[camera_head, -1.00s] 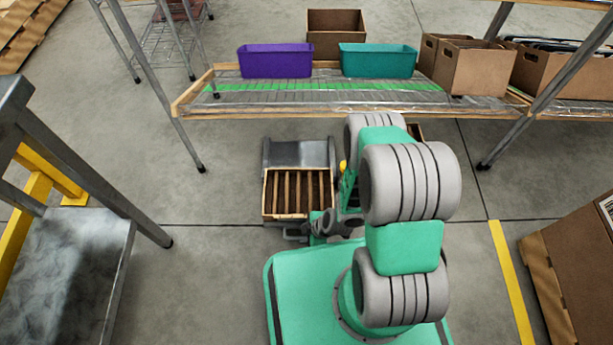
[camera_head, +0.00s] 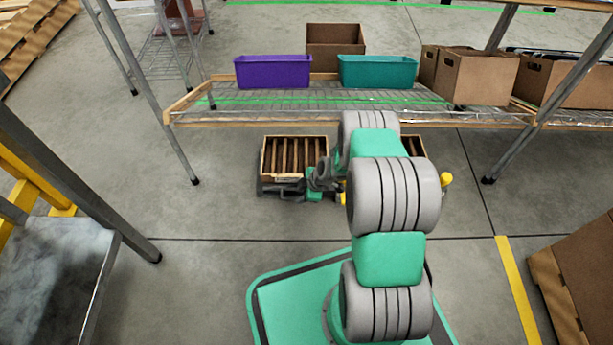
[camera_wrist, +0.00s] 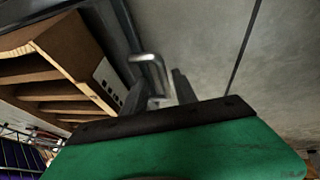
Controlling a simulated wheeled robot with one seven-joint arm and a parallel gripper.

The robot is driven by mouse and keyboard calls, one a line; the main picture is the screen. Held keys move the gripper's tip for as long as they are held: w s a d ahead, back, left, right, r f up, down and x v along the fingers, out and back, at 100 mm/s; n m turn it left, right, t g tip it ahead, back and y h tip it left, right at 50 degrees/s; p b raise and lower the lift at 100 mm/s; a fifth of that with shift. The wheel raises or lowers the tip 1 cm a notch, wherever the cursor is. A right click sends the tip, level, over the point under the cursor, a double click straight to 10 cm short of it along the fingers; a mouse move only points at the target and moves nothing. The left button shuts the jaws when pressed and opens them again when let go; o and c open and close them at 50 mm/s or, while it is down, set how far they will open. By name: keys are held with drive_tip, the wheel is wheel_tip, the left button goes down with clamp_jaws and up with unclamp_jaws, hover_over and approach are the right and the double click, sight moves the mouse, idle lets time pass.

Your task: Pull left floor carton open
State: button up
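The left floor carton (camera_head: 294,156) is a brown box with slatted compartments. It sits on the floor under the front of the low shelf, in a dark grey holder. A grey metal pull handle (camera_wrist: 152,62) stands out beside the carton, which shows at the left of the wrist view (camera_wrist: 75,48). My gripper (camera_wrist: 158,92) is at the handle, with one dark finger on each side of it. I cannot tell whether the fingers press on it. In the head view my gripper (camera_head: 313,190) is at the carton's front right, partly hidden by my arm.
The wire shelf (camera_head: 300,121) with a purple bin (camera_head: 273,71) and a teal bin (camera_head: 377,71) stands above. Another floor carton (camera_head: 413,146) is mostly behind my arm. A metal table (camera_head: 60,265) is at left, a large carton (camera_head: 585,275) at right.

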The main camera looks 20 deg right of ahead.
wheel_tip(320, 180, up, 19)
drive_tip(key=d+m+p, duration=0.1)
drive_tip(key=d+p, duration=0.1)
drive_tip(key=p, duration=0.6)
drive_tip(key=shift+s+d+f+m, duration=0.15)
drive_tip(key=shift+s+d+m, duration=0.1)
drive_tip(key=shift+m, duration=0.05)
